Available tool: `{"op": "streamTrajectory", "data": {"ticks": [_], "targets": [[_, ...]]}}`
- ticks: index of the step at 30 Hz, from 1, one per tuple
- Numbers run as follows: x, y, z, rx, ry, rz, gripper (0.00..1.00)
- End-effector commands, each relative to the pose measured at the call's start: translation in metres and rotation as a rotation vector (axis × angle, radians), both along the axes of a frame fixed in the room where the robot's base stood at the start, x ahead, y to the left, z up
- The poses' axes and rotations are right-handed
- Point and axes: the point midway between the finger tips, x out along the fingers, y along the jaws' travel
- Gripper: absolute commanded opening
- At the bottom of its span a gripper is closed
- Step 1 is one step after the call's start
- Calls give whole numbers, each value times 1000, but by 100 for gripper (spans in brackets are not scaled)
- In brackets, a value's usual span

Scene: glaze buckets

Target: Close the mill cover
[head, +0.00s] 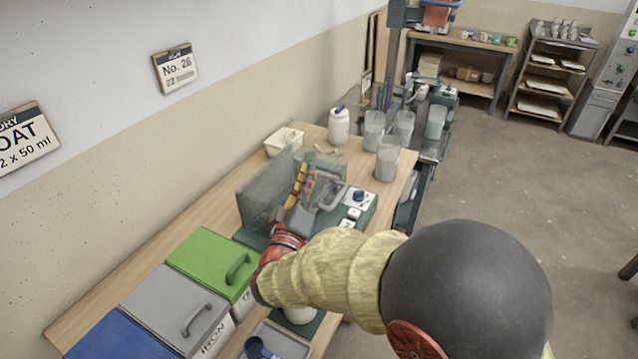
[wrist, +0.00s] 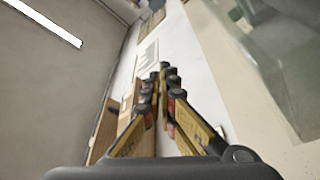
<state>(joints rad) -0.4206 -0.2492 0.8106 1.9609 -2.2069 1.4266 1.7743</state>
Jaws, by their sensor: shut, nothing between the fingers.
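The mill (head: 357,199) is a dark green unit with a blue knob and pale buttons on the wooden bench. Its see-through grey cover (head: 262,196) stands raised, tilted up on the left side of the mill. My gripper (head: 305,168) is over the mill, just right of the cover in the picture, and hides part of the mill. I cannot tell whether it touches the cover. In the wrist view the fingers (wrist: 166,70) are together and empty. A see-through panel at the right edge of the wrist view (wrist: 285,60) may be the cover.
Green (head: 210,258), grey (head: 172,306) and blue (head: 115,338) lidded bins stand at the near left. A white bottle (head: 339,127), a white tub (head: 284,141) and several translucent cups (head: 387,163) stand beyond the mill. Open floor lies to the right.

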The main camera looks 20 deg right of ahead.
Motion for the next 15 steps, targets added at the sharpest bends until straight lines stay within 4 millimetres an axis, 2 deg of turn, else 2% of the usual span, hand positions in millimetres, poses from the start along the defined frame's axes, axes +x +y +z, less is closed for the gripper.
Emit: {"op": "streamTrajectory", "data": {"ticks": [1, 6, 15], "targets": [[-10, 9, -9, -6, 14, 7, 0], [-34, 30, -19, -6, 12, 6, 0], [-61, 52, -32, -5, 10, 3, 0]]}}
